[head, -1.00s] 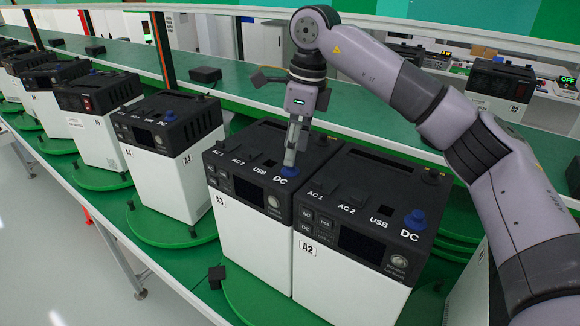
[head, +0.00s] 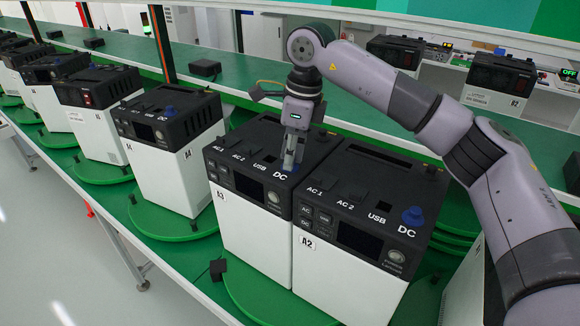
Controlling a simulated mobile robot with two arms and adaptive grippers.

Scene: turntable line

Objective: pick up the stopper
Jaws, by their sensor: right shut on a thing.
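My right gripper (head: 289,165) points down at the DC corner of the black top of unit A3 (head: 252,250). Its fingers are shut on the blue stopper there, which they almost wholly hide. I cannot tell whether the stopper is still seated in its port. A second blue stopper (head: 413,216) stands in the DC spot of unit A2 (head: 345,275), apart from the gripper. Another blue stopper (head: 169,111) sits on unit A4 (head: 170,180) to the left. My left gripper is not in view.
The units stand close together on green turntables (head: 172,222) along a green bench. A small black block (head: 217,269) lies by the front edge near A3. Behind, the green shelf (head: 235,75) holds a black box (head: 204,69) and has free room.

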